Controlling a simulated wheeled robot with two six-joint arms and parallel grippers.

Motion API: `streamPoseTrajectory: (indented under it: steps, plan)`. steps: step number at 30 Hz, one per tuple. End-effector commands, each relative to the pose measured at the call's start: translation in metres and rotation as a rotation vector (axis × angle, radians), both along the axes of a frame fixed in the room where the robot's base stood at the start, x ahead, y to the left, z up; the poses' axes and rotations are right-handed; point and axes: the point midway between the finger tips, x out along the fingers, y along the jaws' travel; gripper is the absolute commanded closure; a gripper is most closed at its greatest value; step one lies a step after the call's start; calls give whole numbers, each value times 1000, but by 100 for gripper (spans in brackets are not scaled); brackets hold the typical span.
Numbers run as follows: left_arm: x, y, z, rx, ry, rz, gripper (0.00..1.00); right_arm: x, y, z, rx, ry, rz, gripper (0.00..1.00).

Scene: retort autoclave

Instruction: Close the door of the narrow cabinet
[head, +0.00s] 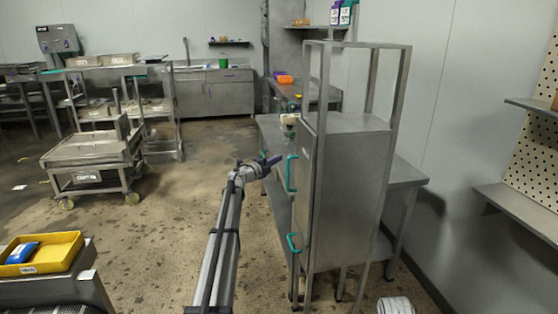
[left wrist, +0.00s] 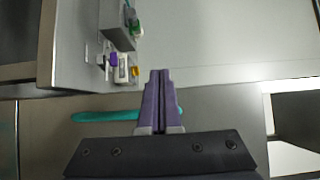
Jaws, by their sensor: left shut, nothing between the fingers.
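The narrow cabinet (head: 350,190) is a tall steel box in a steel frame, right of centre in the head view. Its door (head: 309,185) is on the left-facing side, seen at a steep angle, with an upper teal handle (head: 291,173) and a lower teal handle (head: 293,243). I cannot tell whether the door is fully closed. My left gripper (head: 270,161) is just left of the upper handle, its purple fingers shut and empty. In the left wrist view the fingers (left wrist: 158,98) are together, and a teal handle (left wrist: 105,116) shows partly behind the gripper. My right gripper is not in view.
A steel bench (head: 408,174) stands behind the cabinet. A wheeled steel cart (head: 92,160) stands at the left, and a yellow tray (head: 62,251) is at the lower left. Wall shelves (head: 515,210) are at the right. The floor between cart and cabinet is clear.

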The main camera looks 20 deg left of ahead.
Motion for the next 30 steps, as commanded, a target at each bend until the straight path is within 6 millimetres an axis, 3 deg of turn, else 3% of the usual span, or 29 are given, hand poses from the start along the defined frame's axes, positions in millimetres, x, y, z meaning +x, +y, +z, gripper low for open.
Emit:
streamPoseTrajectory:
  steps: [18, 30]
  plan:
    - [-46, 63, 0, 0, 0, -1, 100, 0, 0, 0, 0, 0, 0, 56]
    - [-52, 71, 0, 0, 0, -2, 100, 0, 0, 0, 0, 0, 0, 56]
